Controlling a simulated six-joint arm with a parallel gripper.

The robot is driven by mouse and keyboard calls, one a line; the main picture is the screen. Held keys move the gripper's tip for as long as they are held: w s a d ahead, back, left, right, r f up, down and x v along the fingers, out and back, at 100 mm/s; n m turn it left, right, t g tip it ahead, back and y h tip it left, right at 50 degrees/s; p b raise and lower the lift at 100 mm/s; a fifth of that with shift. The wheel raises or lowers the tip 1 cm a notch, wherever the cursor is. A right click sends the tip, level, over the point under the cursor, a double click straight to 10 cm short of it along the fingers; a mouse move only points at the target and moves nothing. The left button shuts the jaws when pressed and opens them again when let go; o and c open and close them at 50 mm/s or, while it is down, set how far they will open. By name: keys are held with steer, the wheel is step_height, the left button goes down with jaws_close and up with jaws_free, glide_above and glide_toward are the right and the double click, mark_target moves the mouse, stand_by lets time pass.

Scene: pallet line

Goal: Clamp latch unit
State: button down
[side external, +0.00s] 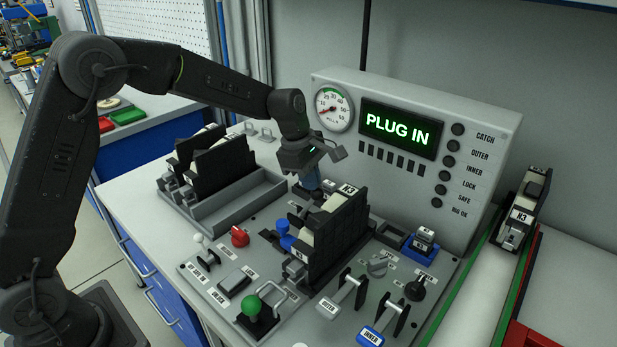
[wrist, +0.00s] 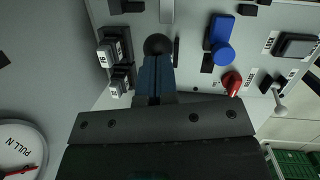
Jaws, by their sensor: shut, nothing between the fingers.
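My gripper (side external: 312,188) is shut and empty, pointing down just behind the dark unit block. Its blue fingers are together in the wrist view (wrist: 156,75). A black ball knob (wrist: 157,44) shows right at the fingertips; I cannot tell whether they touch it. The unit block (side external: 345,235), black with pale parts and an N3 label on top, stands upright on the grey control plate (side external: 205,273). A blue knob (side external: 287,240) is beside it; it also shows in the wrist view (wrist: 222,52). Outer (side external: 343,293) and inner (side external: 384,322) handles stand at the front.
A panel with a gauge (side external: 333,108), a display (side external: 398,128) reading PLUG IN and dark lamps stands behind. A rack (side external: 240,203) holds more black units at left. Another N3 unit (side external: 520,212) stands at right. A red knob (side external: 240,236) and green knob (side external: 252,305) rise nearby.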

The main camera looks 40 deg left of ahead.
stand_by(0.3)
steer(key=d+v, duration=0.2)
steer(key=v, duration=0.7)
steer(key=shift+r, duration=0.6)
steer(key=shift+s, duration=0.1)
steer(key=s+a+r+m+t, duration=0.1)
steer(key=s+r+m, duration=0.15)
steer(key=s, duration=0.25)
steer(key=s+r+m+y, duration=0.1)
steer(key=s+m, duration=0.3)
steer(key=s, duration=0.1)
steer(key=s+a+r+m+t, duration=0.1)
steer(key=s+r+m, duration=0.1)
steer(key=s+m, duration=0.15)
steer(key=s+a+f+m+t+y, duration=0.1)
steer(key=s+f+m, duration=0.3)
steer(key=s+m, duration=0.5)
steer(key=s+t, duration=0.1)
steer(key=s, duration=0.5)
steer(key=shift+a+m+y, duration=0.25)
steer(key=shift+m+y, duration=0.05)
steer(key=shift+m, duration=0.1)
steer(key=shift+f, duration=0.15)
